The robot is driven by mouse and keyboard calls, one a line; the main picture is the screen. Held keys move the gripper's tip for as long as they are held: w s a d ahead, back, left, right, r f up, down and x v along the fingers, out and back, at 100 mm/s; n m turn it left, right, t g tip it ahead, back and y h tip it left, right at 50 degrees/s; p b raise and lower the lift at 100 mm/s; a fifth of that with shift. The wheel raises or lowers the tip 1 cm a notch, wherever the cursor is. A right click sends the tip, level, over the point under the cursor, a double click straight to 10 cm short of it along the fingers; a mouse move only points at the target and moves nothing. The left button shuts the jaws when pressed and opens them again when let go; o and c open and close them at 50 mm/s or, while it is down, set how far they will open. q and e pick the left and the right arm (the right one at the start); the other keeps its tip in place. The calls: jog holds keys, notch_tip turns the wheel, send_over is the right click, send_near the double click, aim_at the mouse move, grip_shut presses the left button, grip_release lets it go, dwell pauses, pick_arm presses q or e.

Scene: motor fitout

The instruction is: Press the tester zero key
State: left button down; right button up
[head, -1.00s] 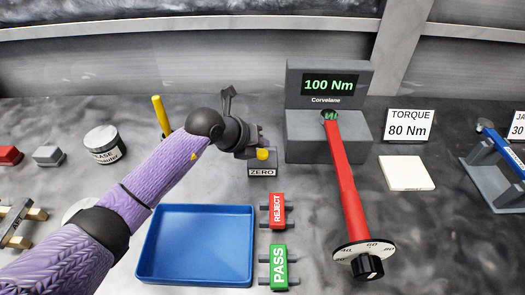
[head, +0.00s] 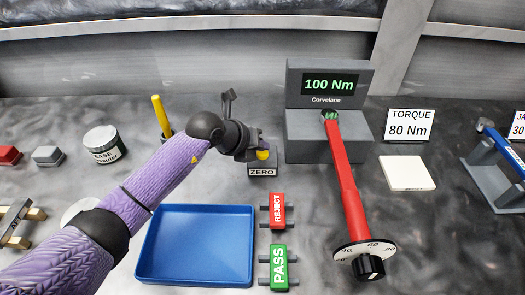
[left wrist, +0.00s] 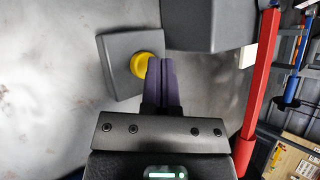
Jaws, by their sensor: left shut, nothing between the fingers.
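The zero key is a yellow round button (head: 263,154) on a small grey block labelled ZERO (head: 262,172), just left of the tester. My left gripper (head: 258,147) is shut and empty, with its fingertips at the key and covering part of it in the head view. In the left wrist view the shut purple fingers (left wrist: 160,75) overlap the right edge of the yellow button (left wrist: 141,64); I cannot tell whether they touch it. The grey tester (head: 300,125) shows 100 Nm on its display, and a red torque wrench (head: 348,185) sits in its socket. My right gripper is not in view.
A blue tray (head: 197,245) lies in front of my left arm. Red REJECT (head: 277,210) and green PASS (head: 279,267) stamps lie right of it. A TORQUE 80 Nm card (head: 408,124) and a white pad (head: 407,173) are right of the tester. A yellow stick (head: 160,113) stands behind my arm.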

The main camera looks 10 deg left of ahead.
aim_at(260, 155)
pick_arm(q)
jog(key=shift+f, duration=0.5)
jog(key=shift+r, duration=0.15)
dwell(0.4)
jog(key=shift+r+p, duration=0.7)
jog(key=shift+r, duration=0.15)
notch_tip(260, 155, up, 5)
jog(key=p, duration=0.4)
jog(key=shift+p, duration=0.4)
